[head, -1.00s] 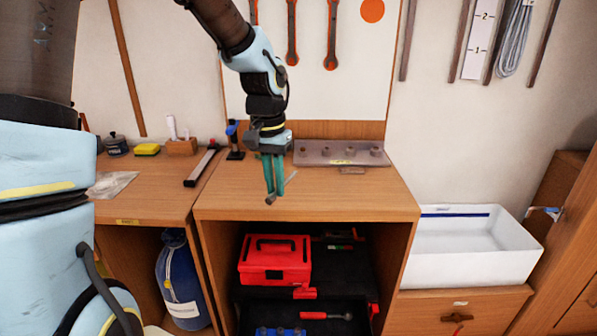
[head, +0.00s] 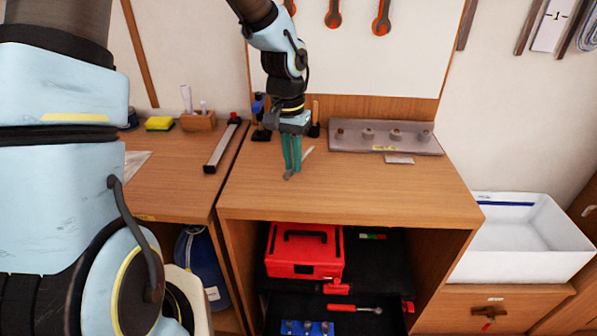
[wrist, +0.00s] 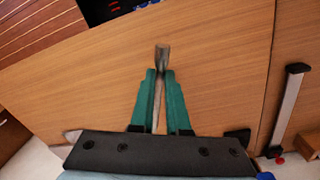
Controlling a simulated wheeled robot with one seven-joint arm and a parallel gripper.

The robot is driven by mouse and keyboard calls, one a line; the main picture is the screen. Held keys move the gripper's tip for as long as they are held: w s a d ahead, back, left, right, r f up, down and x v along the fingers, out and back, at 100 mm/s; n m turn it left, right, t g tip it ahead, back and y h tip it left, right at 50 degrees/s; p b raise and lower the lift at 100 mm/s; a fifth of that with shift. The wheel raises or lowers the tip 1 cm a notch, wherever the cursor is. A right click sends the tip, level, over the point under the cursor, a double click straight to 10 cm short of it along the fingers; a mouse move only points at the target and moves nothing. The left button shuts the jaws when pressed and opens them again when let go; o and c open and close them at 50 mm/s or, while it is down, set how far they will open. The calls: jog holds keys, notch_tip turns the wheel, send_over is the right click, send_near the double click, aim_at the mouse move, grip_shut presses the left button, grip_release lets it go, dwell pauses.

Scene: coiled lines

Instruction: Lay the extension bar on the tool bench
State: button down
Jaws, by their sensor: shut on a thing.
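The bar is a thin grey metal rod. In the wrist view, my gripper (wrist: 160,85) has the bar (wrist: 161,58) between its fingers, and the thicker end sticks out past the tips. The middle of the bar is hidden by the fingers. I cannot tell whether it touches the top.
A grey rack with several pegs (head: 345,147) stands at the back of the bench, with a small tag (head: 399,160) before it. A red toolbox (head: 305,268) sits inside below. A white basin (head: 520,265) is at right. The top's middle and front are clear.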

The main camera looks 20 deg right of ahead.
aim_at(293, 187)
jog(key=shift+f+p, duration=0.35)
jog(key=shift+f, duration=1.85)
jog(key=c, duration=0.9)
grip_release()
jog(key=shift+f, duration=0.15)
notch_tip(293, 187, up, 12)
jog(key=b, duration=0.1)
jog(key=shift+w+a+b, duration=0.3)
jog(key=s+a+f+n+t, duration=0.1)
jog(key=a+n, duration=0.3)
jog(key=a, duration=0.9)
jog(key=s+a+f+n+t, duration=0.1)
jog(key=a+n, duration=0.3)
jog(key=a, duration=0.9)
jog(key=shift+s+a, duration=0.15)
jog(key=shift+s, duration=0.3)
